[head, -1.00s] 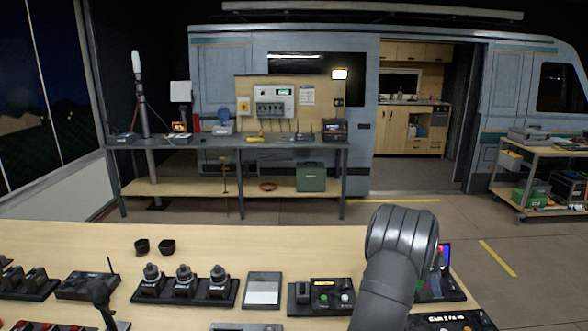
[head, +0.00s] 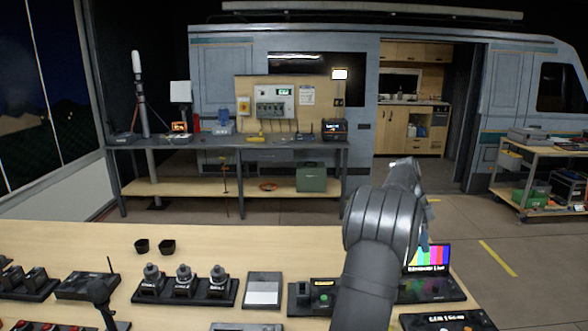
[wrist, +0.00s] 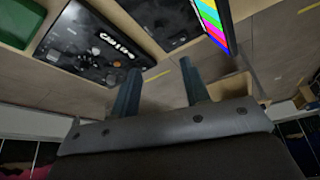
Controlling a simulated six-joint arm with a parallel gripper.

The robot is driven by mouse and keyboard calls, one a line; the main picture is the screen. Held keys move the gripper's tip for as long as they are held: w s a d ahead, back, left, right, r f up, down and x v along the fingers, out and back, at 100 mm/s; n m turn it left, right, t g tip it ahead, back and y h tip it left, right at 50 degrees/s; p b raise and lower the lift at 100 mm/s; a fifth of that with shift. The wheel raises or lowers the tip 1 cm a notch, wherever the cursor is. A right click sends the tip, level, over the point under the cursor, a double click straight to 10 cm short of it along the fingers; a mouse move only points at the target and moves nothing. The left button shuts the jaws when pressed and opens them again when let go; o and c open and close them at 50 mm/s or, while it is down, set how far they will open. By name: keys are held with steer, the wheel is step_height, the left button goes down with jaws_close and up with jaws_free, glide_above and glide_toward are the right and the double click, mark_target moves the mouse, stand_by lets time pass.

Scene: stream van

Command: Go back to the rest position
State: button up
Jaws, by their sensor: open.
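My gripper (wrist: 158,80) shows in the wrist view with its two fingers spread apart and nothing between them. It is open and empty. In the head view my arm rises at the right of the near wooden table, and its links hide the gripper's fingers. In the wrist view the fingers show against the floor, close in the picture to a dark control panel marked "CAM" (wrist: 80,45). The same kind of panel shows at the table's right front in the head view (head: 445,321).
A monitor with colour bars (head: 428,257) stands right beside my arm. Switch panels, a row of three knobbed units (head: 184,290) and two small black cups (head: 155,246) are on the table (head: 80,237). The table's back middle is clear. A workbench (head: 235,145) stands beyond.

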mark_target(437, 285)
steer(key=x, duration=1.5)
steer(key=shift+f, duration=0.15)
steer(key=shift+d+f+n, duration=0.15)
steer(key=shift+f+n, duration=0.05)
steer(key=shift+n, duration=0.1)
steer(key=n+t, duration=0.1)
steer(key=n, duration=0.3)
steer(key=shift+s+t, duration=0.2)
steer(key=shift+t, duration=0.2)
steer(key=n+t, duration=0.1)
steer(key=n, duration=0.3)
steer(key=shift+s+n+t, duration=0.1)
steer(key=shift+n+t, duration=0.2)
steer(key=shift+t, duration=0.1)
steer(key=shift+s+d+n+t+y, duration=0.1)
steer(key=shift+n+t+y, duration=0.2)
steer(key=shift+n, duration=0.75)
steer(key=shift+n+t+y, duration=0.3)
steer(key=shift+n, duration=0.75)
steer(key=shift+n+t+y, duration=0.4)
steer(key=shift+n+y, duration=0.2)
steer(key=shift+n, duration=1.5)
